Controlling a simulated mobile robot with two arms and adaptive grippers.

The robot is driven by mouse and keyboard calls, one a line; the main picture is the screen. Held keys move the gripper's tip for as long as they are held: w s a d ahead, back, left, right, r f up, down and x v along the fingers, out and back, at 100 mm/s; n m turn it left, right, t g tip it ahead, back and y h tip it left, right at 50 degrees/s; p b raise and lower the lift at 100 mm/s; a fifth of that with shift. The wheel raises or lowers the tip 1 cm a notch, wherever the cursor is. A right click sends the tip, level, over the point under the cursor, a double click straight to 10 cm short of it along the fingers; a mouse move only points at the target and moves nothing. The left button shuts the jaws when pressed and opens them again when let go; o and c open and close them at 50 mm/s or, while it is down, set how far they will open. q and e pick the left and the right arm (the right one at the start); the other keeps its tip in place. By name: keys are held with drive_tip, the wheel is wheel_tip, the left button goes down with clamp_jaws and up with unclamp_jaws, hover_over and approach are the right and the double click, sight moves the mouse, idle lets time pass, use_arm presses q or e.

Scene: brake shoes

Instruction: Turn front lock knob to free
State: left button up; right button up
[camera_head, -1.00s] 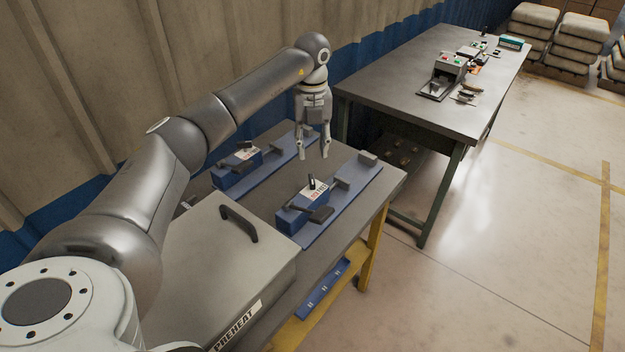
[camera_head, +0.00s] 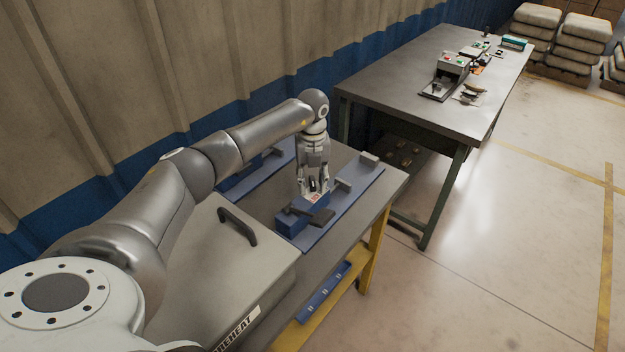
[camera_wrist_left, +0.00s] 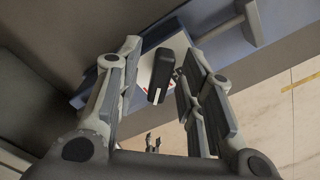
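The front lock knob (camera_head: 312,185) is a small black upright lever on the label plate of the front blue fixture (camera_head: 291,226). In the left wrist view the knob (camera_wrist_left: 161,76) stands between the two fingers, closer to the right-hand one. My left gripper (camera_head: 313,188) points down over the fixture with its fingers apart on either side of the knob. In the wrist view the gripper (camera_wrist_left: 160,95) is open, and I see no firm contact with the knob. A dark flat handle (camera_head: 321,216) sits on the fixture's near end. My right gripper is not in view.
A second blue fixture (camera_head: 236,183) lies behind, partly hidden by my left arm. A grey PREHEAT box (camera_head: 215,262) with a black handle stands at the near left. A larger table (camera_head: 400,85) with a small control box (camera_head: 452,65) is at the back right.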

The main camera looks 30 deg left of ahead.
use_arm(q)
drive_tip(key=shift+f, duration=0.2)
clamp_jaws()
